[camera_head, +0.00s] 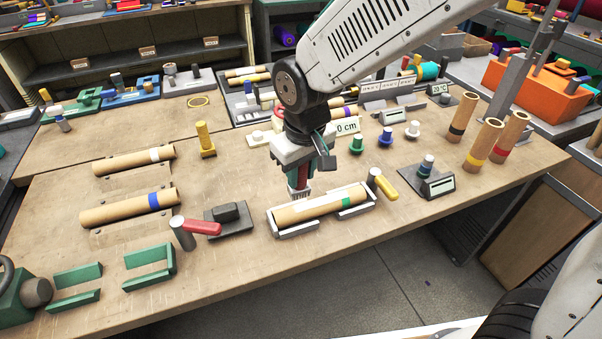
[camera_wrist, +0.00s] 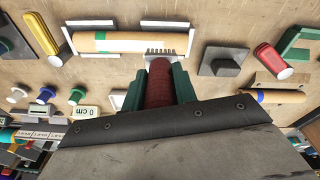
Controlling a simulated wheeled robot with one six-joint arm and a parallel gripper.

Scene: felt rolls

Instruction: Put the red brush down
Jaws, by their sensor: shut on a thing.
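My gripper (camera_head: 300,172) points down over the middle of the bench, and its green fingers show in the wrist view (camera_wrist: 159,88). It is shut on the red brush (camera_wrist: 158,85), whose dark red handle sits between the fingers. The pale toothed or bristled end of the brush (camera_wrist: 159,53) points away from the gripper. In the head view this end is just behind a cardboard roll (camera_head: 320,205) with a green band, in a white cradle (camera_head: 298,231). I cannot tell whether the brush touches the roll or cradle.
A red-handled tool (camera_head: 201,227) and a dark block on a plate (camera_head: 229,218) are left of the cradle. A yellow-handled tool (camera_head: 384,184) is close on its right. Green and blue knobs (camera_head: 386,136) stand behind. Bare bench lies left of my gripper (camera_head: 235,180).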

